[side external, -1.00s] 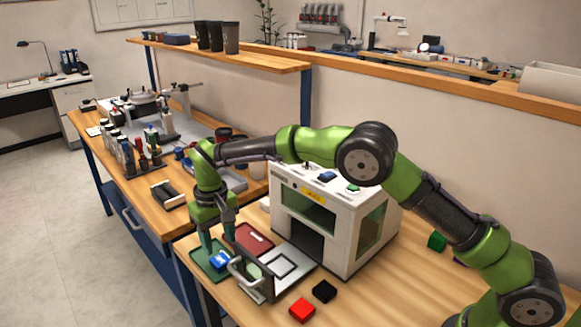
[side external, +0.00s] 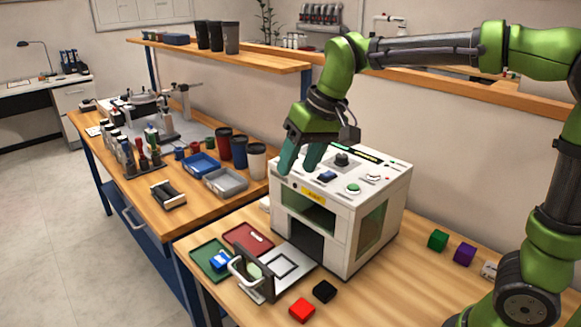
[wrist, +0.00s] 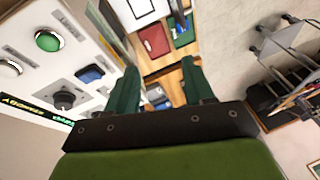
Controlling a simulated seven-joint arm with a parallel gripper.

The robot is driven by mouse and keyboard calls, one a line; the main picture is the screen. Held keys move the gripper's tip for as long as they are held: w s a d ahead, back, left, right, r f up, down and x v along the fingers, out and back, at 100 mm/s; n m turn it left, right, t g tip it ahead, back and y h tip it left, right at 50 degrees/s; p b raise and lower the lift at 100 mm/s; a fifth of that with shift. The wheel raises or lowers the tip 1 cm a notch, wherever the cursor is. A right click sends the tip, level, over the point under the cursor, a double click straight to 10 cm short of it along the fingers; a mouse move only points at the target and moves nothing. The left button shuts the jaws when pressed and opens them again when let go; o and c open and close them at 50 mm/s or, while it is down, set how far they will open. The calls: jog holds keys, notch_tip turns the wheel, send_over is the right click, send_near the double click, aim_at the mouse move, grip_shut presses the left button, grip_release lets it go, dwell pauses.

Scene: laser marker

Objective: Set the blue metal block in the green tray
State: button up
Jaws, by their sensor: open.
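The blue metal block (side external: 221,261) sits in the green tray (side external: 205,251), towards the tray's front right, beside the handle of the laser marker's door. The green tray lies left of the red tray (side external: 248,236) on the wooden bench. My gripper (side external: 299,168) is open and empty, raised by the upper left front edge of the white laser marker (side external: 340,210), well away from the block. In the wrist view my gripper's fingers (wrist: 158,85) are apart with nothing between them. The green tray (wrist: 181,33) and the blue block (wrist: 171,22) show beyond them.
The marker's door with its handle (side external: 243,272) stands in front of its opening. Red (side external: 302,309) and black (side external: 324,291) blocks lie in front; green (side external: 438,240) and purple (side external: 464,252) blocks lie to the right. Cups (side external: 239,152) and bins stand on the left bench.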

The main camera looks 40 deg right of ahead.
jog(key=s+d+f+m+t, duration=0.1)
jog(key=s+d, duration=0.1)
jog(key=s, duration=0.6)
jog(key=s+d+f+m+t, duration=0.1)
jog(key=s+d+f+t, duration=0.1)
jog(key=s, duration=0.5)
jog(key=shift+s+d+f+t, duration=0.3)
jog(key=shift+s+d, duration=0.05)
jog(key=shift+d, duration=0.05)
